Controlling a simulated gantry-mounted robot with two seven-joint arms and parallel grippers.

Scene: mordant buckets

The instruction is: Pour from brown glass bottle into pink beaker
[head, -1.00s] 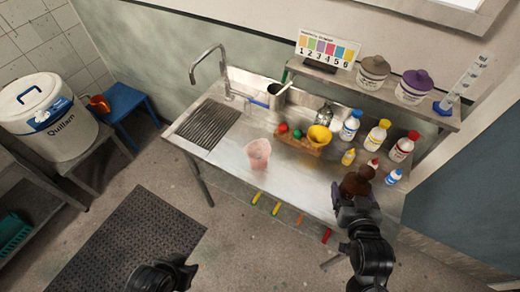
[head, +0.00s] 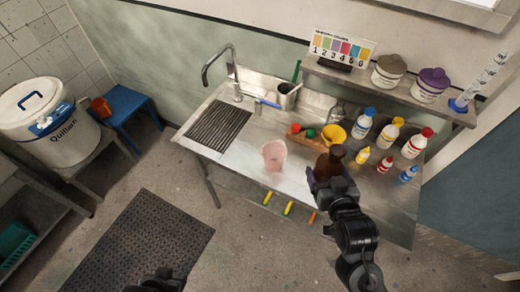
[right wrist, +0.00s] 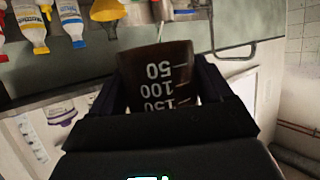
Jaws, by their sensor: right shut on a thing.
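The brown glass bottle (head: 335,158) is held by my right gripper (head: 322,180) over the right part of the steel table, to the right of the pink beaker. It looks close to upright. In the right wrist view the bottle (right wrist: 162,72), with white volume marks, sits between the two fingers (right wrist: 165,98). The pink beaker (head: 274,155) stands upright near the table's front edge, apart from the bottle. It appears empty. My left gripper (head: 160,282) is low at the bottom edge, partly cut off, and its fingers are not clear.
A wooden tray (head: 312,143) with red and green balls and a yellow funnel (head: 333,133) stands behind the bottle. Several squeeze bottles, including a blue-capped one (head: 362,124), are to the right. A sink drainer (head: 218,126) lies left.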

